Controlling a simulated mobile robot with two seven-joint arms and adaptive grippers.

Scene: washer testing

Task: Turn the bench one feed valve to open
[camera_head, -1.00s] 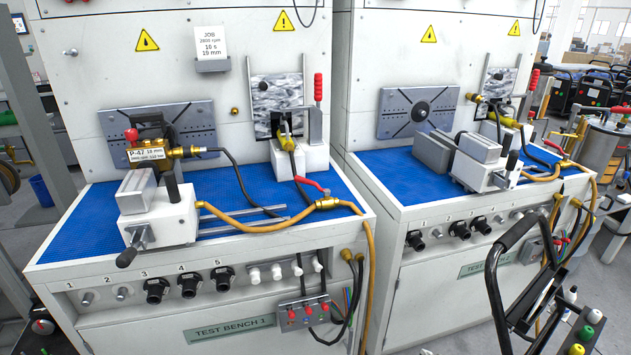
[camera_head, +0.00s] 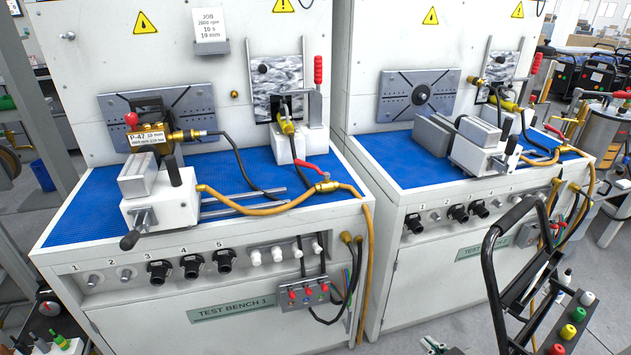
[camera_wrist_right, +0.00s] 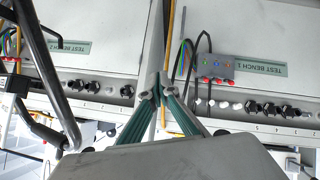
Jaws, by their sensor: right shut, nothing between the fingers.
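Test bench one (camera_head: 90,215) stands at left with a blue mat. On its front right corner sits a brass valve (camera_head: 327,186) with a red lever (camera_head: 310,171), joined to the yellow-brown hose (camera_head: 255,211). The lever slants up and left from the valve body, at an angle to the hose. My right gripper (camera_wrist_right: 160,93) shows in the right wrist view, its green-sided fingers together and empty. The bench fronts appear upside down beyond it, well apart from the fingertips. The valve cannot be made out there. My left gripper is not in view.
A vise (camera_head: 165,205) and a labelled pump (camera_head: 150,140) stand on bench one. A red-buttoned control box (camera_head: 308,294) hangs on its front. Test bench two (camera_head: 400,270) is to the right, with a black-handled trolley (camera_head: 490,270) in front. A grey shelf frame (camera_head: 38,120) is at far left.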

